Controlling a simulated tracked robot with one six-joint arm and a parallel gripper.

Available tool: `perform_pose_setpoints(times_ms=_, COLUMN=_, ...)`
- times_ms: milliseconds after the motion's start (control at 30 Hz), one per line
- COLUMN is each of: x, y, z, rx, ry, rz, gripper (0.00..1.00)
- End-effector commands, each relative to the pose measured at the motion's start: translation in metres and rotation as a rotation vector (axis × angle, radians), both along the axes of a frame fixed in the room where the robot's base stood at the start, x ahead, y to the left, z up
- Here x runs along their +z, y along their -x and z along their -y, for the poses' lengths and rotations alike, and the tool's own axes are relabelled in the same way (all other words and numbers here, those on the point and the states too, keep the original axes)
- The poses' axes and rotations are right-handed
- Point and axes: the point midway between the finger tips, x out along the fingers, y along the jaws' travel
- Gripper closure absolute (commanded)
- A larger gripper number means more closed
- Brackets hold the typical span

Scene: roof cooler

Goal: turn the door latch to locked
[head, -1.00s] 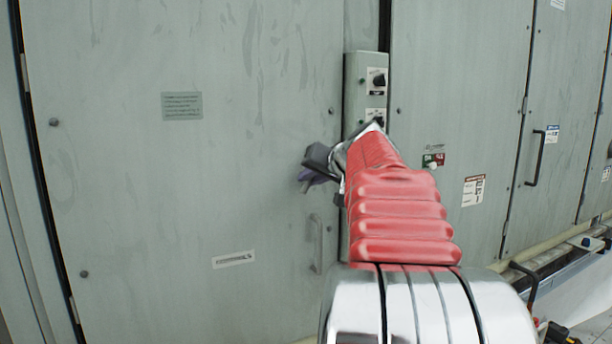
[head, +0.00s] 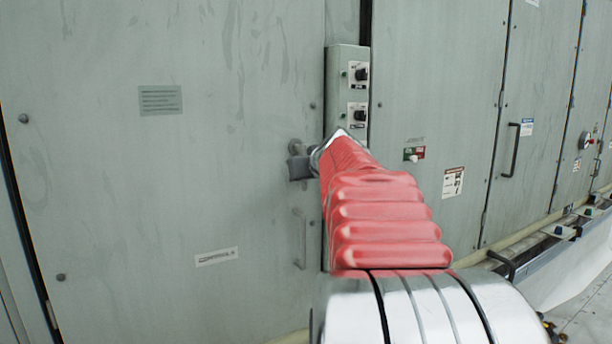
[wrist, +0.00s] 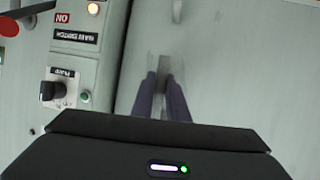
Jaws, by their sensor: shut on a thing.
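The door latch (head: 295,146) is a small grey fitting on the grey-green door (head: 230,200), near the door's right edge. My gripper (head: 302,168) is at the latch in the head view, with its red wrist covering part of the area. In the wrist view, the two purple fingers of my gripper (wrist: 161,98) are shut on the grey latch (wrist: 159,66), one on each side. The fingers and the dark gripper body hide much of the latch, so its exact angle cannot be told.
A control box (head: 347,60) with black rotary knobs stands just right of the latch. A pull handle (head: 302,240) is on the door below it. More panels and a low pipe lie to the right.

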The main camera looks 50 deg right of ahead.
Motion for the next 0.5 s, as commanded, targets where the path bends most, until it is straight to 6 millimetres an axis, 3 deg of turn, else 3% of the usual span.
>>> perform_pose_setpoints(times_ms=267, x=-0.0048, y=-0.0001, z=0.0024, rx=-0.002, ry=0.001, rz=-0.008, gripper=1.00)
perform_pose_setpoints(times_ms=300, x=-0.0048, y=-0.0001, z=0.0025, rx=-0.002, ry=0.001, rz=-0.008, gripper=0.86)
perform_pose_setpoints(times_ms=500, x=-0.0033, y=-0.0006, z=0.0015, rx=-0.001, ry=0.001, rz=-0.005, gripper=0.72)
